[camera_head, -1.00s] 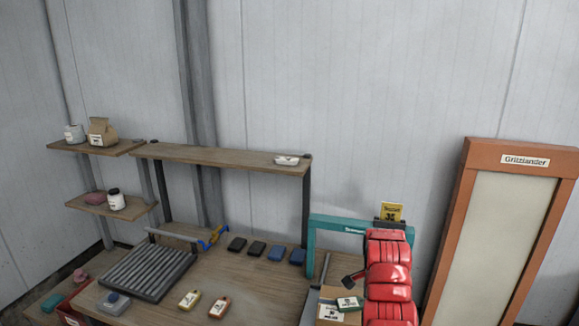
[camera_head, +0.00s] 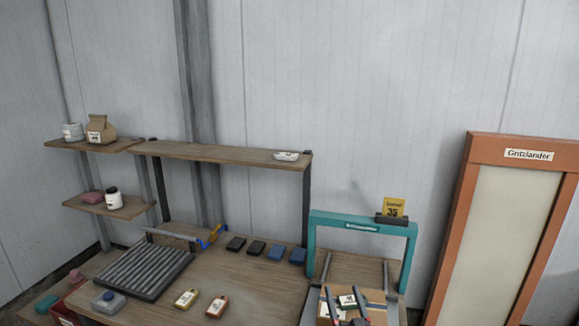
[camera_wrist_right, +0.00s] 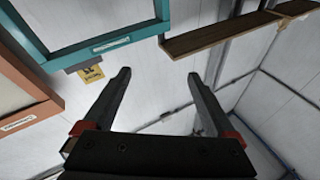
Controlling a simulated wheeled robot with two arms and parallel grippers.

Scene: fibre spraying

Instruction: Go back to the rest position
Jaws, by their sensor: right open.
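My right gripper (camera_head: 342,291) is low at the bottom edge of the head view, its dark fingers with red parts in front of a cardboard box. In the right wrist view the right gripper (camera_wrist_right: 158,74) has its two fingers wide apart, with nothing between them. The fingers point toward the pale wall. My left gripper is in neither view.
The workbench (camera_head: 250,285) holds a ridged rack (camera_head: 145,272), several dark and blue blocks and two small bottles. An orange-framed panel (camera_head: 460,215) stands at right.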

